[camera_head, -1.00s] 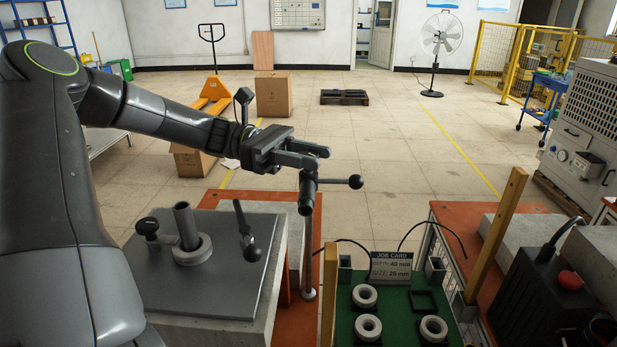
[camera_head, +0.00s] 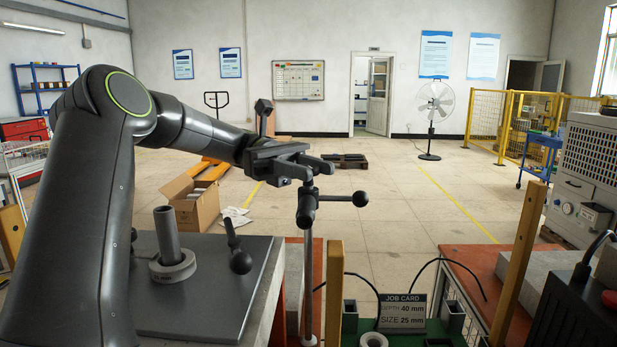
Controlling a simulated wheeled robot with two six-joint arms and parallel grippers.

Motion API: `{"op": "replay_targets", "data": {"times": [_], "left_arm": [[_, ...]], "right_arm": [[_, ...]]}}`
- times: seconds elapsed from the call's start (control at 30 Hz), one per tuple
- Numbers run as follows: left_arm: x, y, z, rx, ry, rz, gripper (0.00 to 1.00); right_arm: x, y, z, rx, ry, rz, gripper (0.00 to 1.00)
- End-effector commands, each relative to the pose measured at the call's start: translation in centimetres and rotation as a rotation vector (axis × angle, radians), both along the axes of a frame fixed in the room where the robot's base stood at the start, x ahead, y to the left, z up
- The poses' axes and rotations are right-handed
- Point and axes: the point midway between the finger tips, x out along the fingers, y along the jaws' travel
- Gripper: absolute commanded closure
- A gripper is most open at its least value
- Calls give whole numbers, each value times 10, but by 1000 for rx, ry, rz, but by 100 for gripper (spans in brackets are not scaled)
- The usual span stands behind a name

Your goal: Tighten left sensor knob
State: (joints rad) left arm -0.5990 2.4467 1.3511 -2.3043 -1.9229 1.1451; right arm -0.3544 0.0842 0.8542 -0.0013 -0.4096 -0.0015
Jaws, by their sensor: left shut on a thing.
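My left gripper (camera_head: 309,166) is shut at the top of a dark clamp piece (camera_head: 306,206), which sits on a thin upright metal rod (camera_head: 306,265). A short bar runs right from the clamp to a black ball knob (camera_head: 360,198). The exact contact between fingers and clamp is partly hidden. On the grey plate (camera_head: 205,315) stands a grey tube (camera_head: 166,232) in a pale ring (camera_head: 172,266). My right gripper is out of view.
A job card (camera_head: 402,311) reads depth 40 mm, size 25 mm, above a green tray with a ring (camera_head: 373,340) at the bottom edge. Wooden posts (camera_head: 334,290) (camera_head: 518,265) stand on either side. A black box (camera_head: 562,315) is at the lower right. Open floor lies beyond.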

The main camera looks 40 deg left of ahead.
Motion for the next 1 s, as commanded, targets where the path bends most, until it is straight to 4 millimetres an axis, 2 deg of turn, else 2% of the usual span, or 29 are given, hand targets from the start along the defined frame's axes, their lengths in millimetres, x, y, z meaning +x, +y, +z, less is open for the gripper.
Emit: {"op": "replay_targets", "data": {"times": [0.57,0.6,0.7,0.73,1.0], "left_arm": [[0,0,0,-1,-1,-23,90],[0,0,0,-1,0,-23,65],[0,0,0,-1,0,-23,52],[0,0,0,-1,0,-23,49],[0,0,0,-1,0,-23,49]], "right_arm": [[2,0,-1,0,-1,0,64],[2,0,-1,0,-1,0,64],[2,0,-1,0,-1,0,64],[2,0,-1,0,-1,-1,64],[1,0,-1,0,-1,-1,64]]}}
